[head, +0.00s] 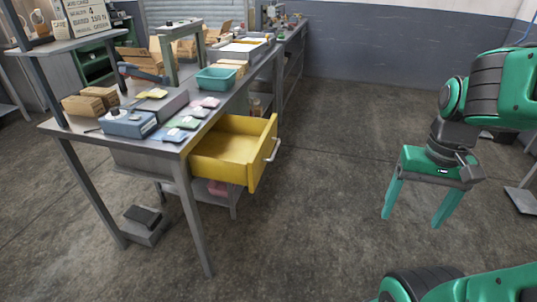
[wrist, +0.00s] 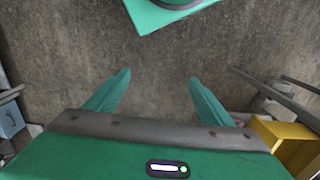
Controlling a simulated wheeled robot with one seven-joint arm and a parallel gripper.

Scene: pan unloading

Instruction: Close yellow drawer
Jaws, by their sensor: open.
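The yellow drawer (head: 232,156) is pulled out from under the metal workbench (head: 80,127). It looks empty, and its silver handle (head: 273,149) is on the front panel facing right. My gripper (head: 411,221) hangs to the right of the drawer, well apart from it, with its green fingers pointing down. The fingers are spread and nothing is between them. In the wrist view my gripper (wrist: 157,80) shows both fingers apart over bare floor. A corner of the yellow drawer (wrist: 283,132) shows at the right edge there.
The bench top holds a teal bin (head: 216,79), a blue-grey device (head: 128,123), several coloured packets and small cardboard boxes (head: 90,100). A grey scale-like object (head: 144,224) stands on the floor at the bench's front leg. The floor between the drawer and my gripper is clear.

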